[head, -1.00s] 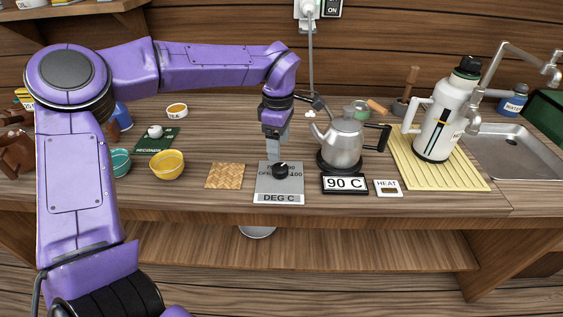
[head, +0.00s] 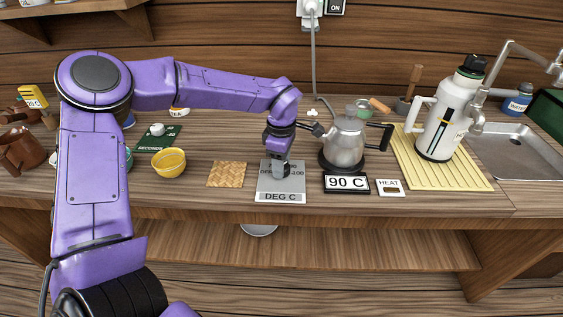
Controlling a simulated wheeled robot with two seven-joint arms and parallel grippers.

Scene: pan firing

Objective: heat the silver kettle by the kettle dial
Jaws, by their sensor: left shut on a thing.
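The silver kettle (head: 344,150) stands upright on its dark round base at the middle right, with its black handle to the right and its spout to the left. A display (head: 346,183) in front of it reads "90 C", with a small HEAT panel (head: 390,188) beside it. The kettle dial's grey plate (head: 280,195), marked "DEG C", lies left of the display. My left gripper (head: 280,173) points down at this plate and is shut on the dial's knob, which is mostly hidden by the fingers. My right gripper is not in view.
A woven mat (head: 227,174), a yellow bowl (head: 168,163) and a green seconds timer (head: 158,138) lie left of the dial. A white flask (head: 440,120) stands on a slatted yellow board (head: 470,180) before the sink (head: 515,150).

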